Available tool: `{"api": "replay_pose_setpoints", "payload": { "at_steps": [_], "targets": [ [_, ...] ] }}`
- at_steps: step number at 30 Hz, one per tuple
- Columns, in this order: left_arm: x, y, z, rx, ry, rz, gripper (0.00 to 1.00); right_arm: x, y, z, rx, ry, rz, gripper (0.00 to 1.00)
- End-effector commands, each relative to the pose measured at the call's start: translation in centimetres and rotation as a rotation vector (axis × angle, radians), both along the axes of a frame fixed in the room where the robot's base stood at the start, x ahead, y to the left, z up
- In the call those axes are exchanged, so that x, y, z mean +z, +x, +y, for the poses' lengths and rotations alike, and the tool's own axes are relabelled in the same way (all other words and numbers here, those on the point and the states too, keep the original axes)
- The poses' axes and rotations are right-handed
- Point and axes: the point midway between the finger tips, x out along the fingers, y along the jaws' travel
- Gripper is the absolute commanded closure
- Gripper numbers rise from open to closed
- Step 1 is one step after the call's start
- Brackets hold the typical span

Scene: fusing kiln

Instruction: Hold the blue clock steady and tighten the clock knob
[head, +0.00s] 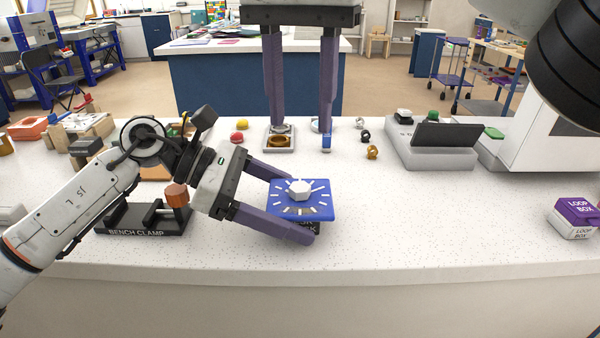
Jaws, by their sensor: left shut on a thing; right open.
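The blue clock (320,211) is a flat square plate with pale tick marks, on a dark base at the front middle of the white counter. The clock knob (300,188) is a white faceted knob on its top face. My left gripper (298,204) reaches in from the left, its purple fingers shut on the clock from both sides. My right gripper (301,136) points down above the counter behind the clock. Its two fingers are wide apart and empty, and it is clear of the knob.
A black bench clamp (135,232) stands left of the clock, close to my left arm. A grey device (440,158) with a dark screen is at the back right. A purple and white loop box (575,217) sits far right. The counter right of the clock is clear.

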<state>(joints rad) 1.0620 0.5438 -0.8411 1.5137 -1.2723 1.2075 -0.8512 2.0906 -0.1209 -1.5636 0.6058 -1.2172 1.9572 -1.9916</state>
Motion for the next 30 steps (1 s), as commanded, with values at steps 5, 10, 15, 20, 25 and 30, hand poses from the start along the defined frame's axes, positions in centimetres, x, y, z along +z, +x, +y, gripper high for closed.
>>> {"api": "replay_pose_setpoints", "payload": {
  "at_steps": [5, 10, 15, 20, 25, 30],
  "targets": [
    [0.1, 0.0, 0.0, 0.0, -0.001, -0.001, 0.43, -2.9, 0.0, -0.1, 0.002, 0.001, 0.005, 0.58],
    [0.1, 0.0, 0.0, 0.0, -0.001, -0.001, 0.43, -6.3, -0.1, -0.1, 0.0, 0.002, 0.003, 0.58],
    [0.1, 0.0, 0.0, 0.0, -0.001, -0.001, 0.43, -9.0, -0.1, 0.0, -0.001, 0.004, 0.003, 0.58],
    [0.1, 0.0, 0.0, 0.0, -0.001, -0.001, 0.43, -10.4, 0.0, 0.0, -0.003, 0.005, 0.001, 0.58],
    [0.1, 0.0, 0.0, 0.001, -0.001, 0.0, 0.43, -10.7, -0.1, 0.0, -0.003, 0.005, 0.001, 0.58],
    [0.1, 0.0, 0.0, 0.001, -0.001, 0.0, 0.43, -10.7, 0.0, 0.0, -0.003, 0.005, 0.001, 0.58]
  ]
}}
